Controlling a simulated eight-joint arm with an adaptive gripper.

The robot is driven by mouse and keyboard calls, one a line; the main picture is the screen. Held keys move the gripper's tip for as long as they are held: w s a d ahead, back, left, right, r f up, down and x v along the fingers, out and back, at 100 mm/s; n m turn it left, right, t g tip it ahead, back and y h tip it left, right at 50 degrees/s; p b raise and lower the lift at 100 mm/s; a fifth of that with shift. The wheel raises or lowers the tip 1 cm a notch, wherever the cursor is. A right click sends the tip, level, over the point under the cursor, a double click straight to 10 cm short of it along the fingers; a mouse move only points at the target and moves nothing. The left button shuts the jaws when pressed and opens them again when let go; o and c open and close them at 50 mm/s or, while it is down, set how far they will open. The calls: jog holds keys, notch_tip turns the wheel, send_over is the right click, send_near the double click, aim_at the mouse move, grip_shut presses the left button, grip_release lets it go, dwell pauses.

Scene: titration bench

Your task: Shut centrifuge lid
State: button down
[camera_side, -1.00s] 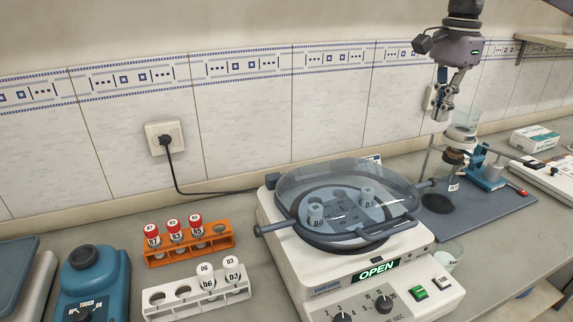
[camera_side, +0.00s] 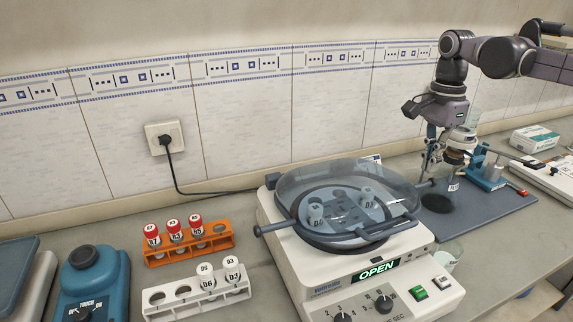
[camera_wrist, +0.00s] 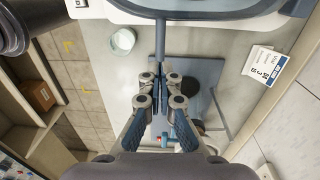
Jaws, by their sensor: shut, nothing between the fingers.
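The white centrifuge (camera_side: 340,270) stands at the centre of the bench, and its green display (camera_side: 376,270) reads OPEN. Its clear domed lid (camera_side: 300,180) shows above the rotor, where tubes marked D are seated; I cannot tell how far the lid is raised. Grey bars stick out at the left (camera_side: 275,228) and right of the machine. My gripper (camera_side: 424,176) is shut and empty, pointing down close to the right bar's end. In the wrist view, the fingertips (camera_wrist: 160,88) are in line with the bar (camera_wrist: 160,42); I cannot tell whether they touch.
An orange rack (camera_side: 190,250) with red-capped tubes and a white rack (camera_side: 190,308) with white-capped tubes stand left. A blue mixer (camera_side: 95,275) is farther left. A beaker (camera_wrist: 122,41) sits beside the centrifuge. A titration stand on a grey board (camera_side: 490,215) stands behind my gripper.

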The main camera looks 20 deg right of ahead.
jog(key=shift+f, duration=1.3)
jog(key=shift+s+f+t, duration=0.25)
jog(key=shift+f+t, duration=0.3)
jog(key=shift+f, duration=0.4)
jog(key=shift+s+f+t, duration=0.3)
jog(key=shift+f+t, duration=0.2)
jog(key=shift+f, duration=0.4)
jog(key=shift+s+f+t, duration=0.25)
jog(key=shift+f+t, duration=0.3)
jog(key=shift+f, duration=0.4)
jog(key=v, duration=1.4)
jog(key=s+f+n+t, duration=0.2)
jog(key=s+f+n, duration=0.2)
jog(key=f+n, duration=0.3)
jog(key=s+a+f+n+t, duration=0.1)
jog(key=s+f+n+t, duration=0.1)
jog(key=s+f+n, duration=0.3)
notch_tip(320, 180, down, 3)
jog(key=n, duration=0.6)
jog(key=shift+s+t, duration=0.3)
